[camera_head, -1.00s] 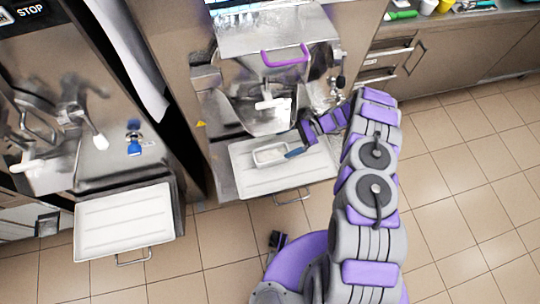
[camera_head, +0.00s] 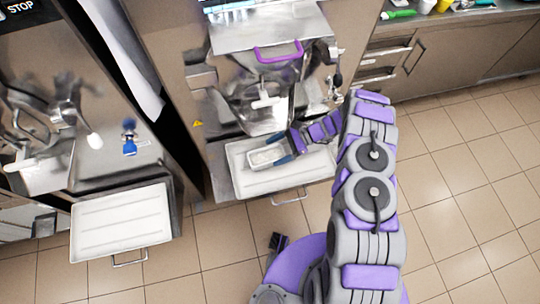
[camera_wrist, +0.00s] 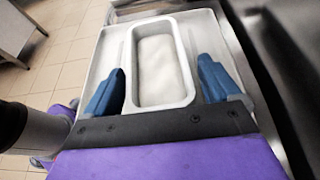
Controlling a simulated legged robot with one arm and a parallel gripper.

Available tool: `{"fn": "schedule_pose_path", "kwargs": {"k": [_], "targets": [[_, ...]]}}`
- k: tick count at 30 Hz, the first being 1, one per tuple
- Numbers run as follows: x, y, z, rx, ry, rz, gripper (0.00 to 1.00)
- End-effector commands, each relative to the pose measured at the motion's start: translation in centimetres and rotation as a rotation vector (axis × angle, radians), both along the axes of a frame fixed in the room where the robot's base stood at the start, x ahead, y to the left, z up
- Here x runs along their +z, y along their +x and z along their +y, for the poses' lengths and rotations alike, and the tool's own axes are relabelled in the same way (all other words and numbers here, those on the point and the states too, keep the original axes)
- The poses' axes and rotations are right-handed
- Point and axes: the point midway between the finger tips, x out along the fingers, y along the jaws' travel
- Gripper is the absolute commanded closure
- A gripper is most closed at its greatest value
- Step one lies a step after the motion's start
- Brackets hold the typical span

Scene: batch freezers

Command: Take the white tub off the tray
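The white tub (camera_head: 265,156) is a small rectangular container with pale contents, on the white tray (camera_head: 290,181) under the middle freezer. In the wrist view the tub (camera_wrist: 160,64) lies straight ahead on the tray (camera_wrist: 222,48). My gripper (camera_head: 284,152) reaches in from the right, low over the tray. In the wrist view its blue fingers (camera_wrist: 161,90) are spread, one on each side of the tub's near half, with a gap showing on both sides. The tub's underside is hidden.
The freezer body with a purple handle (camera_head: 281,53) stands behind and above the tray. A second freezer with an empty white tray (camera_head: 122,222) is at the left. A counter (camera_head: 455,22) is at the upper right. Tiled floor (camera_head: 470,190) is open at the right.

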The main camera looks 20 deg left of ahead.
Motion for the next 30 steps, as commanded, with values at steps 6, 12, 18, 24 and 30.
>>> {"fn": "schedule_pose_path", "kwargs": {"k": [6,12,18,24,30], "targets": [[-0.2,0.0,0.5,-0.001,-0.007,0.0,0.32],[-0.4,0.0,1.0,0.0,-0.014,0.0,0.51],[-0.3,0.1,0.6,0.0,-0.009,0.001,0.62],[-0.2,0.0,0.2,-0.001,-0.007,0.001,0.62],[1.2,-0.3,0.2,-0.001,-0.008,0.0,0.62]]}}
